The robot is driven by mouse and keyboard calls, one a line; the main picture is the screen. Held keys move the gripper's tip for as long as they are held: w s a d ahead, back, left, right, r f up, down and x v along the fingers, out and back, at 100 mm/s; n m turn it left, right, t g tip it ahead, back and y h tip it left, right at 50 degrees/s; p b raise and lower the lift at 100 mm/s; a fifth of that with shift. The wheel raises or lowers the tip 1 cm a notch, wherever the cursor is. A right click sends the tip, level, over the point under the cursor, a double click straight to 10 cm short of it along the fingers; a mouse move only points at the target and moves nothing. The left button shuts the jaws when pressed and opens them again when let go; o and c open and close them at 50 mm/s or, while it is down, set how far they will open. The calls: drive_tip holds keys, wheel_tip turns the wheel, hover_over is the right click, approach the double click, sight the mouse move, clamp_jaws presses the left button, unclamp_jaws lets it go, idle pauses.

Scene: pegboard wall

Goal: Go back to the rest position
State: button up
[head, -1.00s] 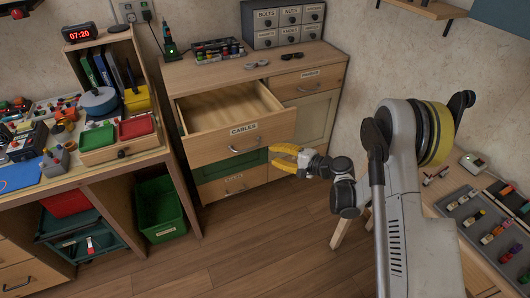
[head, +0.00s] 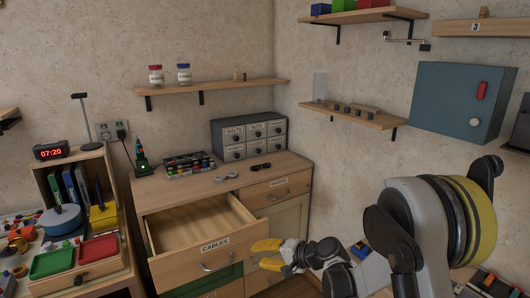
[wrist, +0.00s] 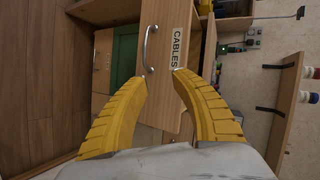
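My gripper (head: 268,255) has yellow fingers and hangs in front of the wooden dresser, near the right end of the CABLES drawer front (head: 213,258). In the wrist view the two yellow fingers (wrist: 160,88) stand wide apart with nothing between them. The CABLES drawer is pulled out, and its inside (head: 195,226) looks empty. Its handle (wrist: 150,48) shows just beyond the fingers in the wrist view, and I see no finger on it. The fingertips look apart from the drawer front, though the exact gap is hard to tell.
A desk with a clock (head: 51,151) and trays stands at left. A small cabinet (head: 248,137) stands on the dresser. Wall shelves (head: 215,88) hang above, and a blue-grey wall box (head: 462,102) hangs at right. Floor shows in front of the dresser in the wrist view.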

drive_tip(key=s+d+r+n+h, duration=0.3)
drive_tip(key=s+d+r+h, duration=0.2)
drive_tip(key=s+d+r, duration=0.55)
drive_tip(key=s+d+r+n+h, duration=0.1)
drive_tip(key=s+d, duration=0.4)
drive_tip(key=s, duration=0.5)
drive_tip(key=s+d+r+n+h, duration=0.1)
drive_tip(key=s+d+h, duration=0.3)
drive_tip(key=s, duration=0.6)
drive_tip(key=shift+s+d+r+n+h, duration=0.3)
drive_tip(key=shift+s+d+r+n, duration=0.1)
drive_tip(key=shift+d, duration=0.25)
